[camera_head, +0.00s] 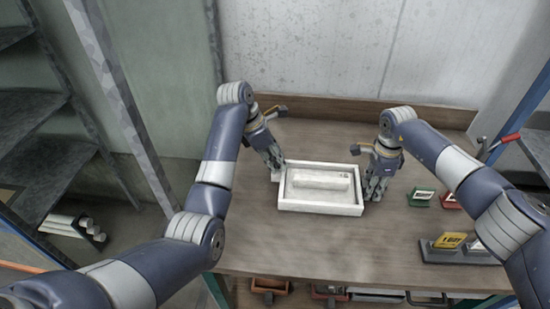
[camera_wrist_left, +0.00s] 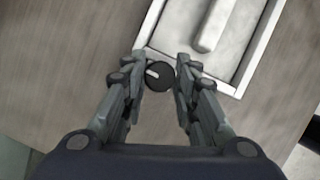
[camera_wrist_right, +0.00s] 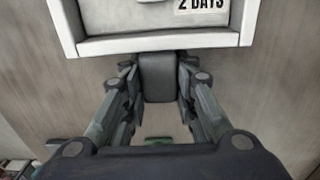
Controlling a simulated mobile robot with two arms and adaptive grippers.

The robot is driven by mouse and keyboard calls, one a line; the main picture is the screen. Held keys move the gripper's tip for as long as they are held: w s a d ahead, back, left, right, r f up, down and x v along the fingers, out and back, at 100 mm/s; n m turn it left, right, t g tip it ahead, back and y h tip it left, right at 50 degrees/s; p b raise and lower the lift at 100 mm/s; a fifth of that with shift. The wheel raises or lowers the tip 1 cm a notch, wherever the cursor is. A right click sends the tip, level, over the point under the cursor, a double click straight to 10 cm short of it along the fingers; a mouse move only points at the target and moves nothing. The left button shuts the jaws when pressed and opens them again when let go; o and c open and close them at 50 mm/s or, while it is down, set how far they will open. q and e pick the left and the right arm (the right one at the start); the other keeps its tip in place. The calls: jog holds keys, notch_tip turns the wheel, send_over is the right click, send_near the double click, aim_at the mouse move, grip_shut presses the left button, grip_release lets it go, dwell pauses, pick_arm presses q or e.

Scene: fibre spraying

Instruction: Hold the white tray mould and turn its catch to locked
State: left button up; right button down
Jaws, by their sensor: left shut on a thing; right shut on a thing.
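The white tray mould (camera_head: 318,208) lies flat on the wooden bench, with a raised white bar in its middle. In the left wrist view its rim (camera_wrist_left: 262,48) and bar show at the top. My left gripper (camera_head: 277,166) is at its left side, shut on the catch, a round black knob (camera_wrist_left: 160,77) with a white pointer mark. My right gripper (camera_head: 374,190) is at its right side, shut on a dark grey handle (camera_wrist_right: 157,80) beside the rim (camera_wrist_right: 160,42). A label reading "2 DAYS" (camera_wrist_right: 201,4) is on the mould. Where the pointer sits against any lock mark cannot be told.
Green (camera_head: 420,197) and red (camera_head: 449,200) card holders stand right of my right gripper, with a yellow-labelled stand (camera_head: 449,241) nearer the front. The bench (camera_head: 320,247) is clear in front of the mould. A wall closes off the back.

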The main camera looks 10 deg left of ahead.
aim_at(275, 160)
pick_arm(q)
jog(key=m, duration=0.2)
jog(key=m+g, duration=0.1)
jog(key=m, duration=0.1)
jog(key=m+g, duration=0.1)
jog(key=m, duration=0.1)
jog(key=shift+w+h, duration=0.25)
jog(key=shift+h, duration=0.15)
jog(key=shift+w+r+m+g+y, duration=0.15)
jog(key=shift+m+g, duration=0.4)
jog(key=shift+m, duration=0.75)
jog(key=shift+f+m+g+y, duration=0.15)
jog(key=shift+m+g, duration=0.4)
jog(key=shift+m, duration=1.05)
jog(key=o, duration=1)
jog(key=shift+r, duration=0.1)
notch_tip(275, 160, up, 10)
jog(key=shift+f, duration=0.1)
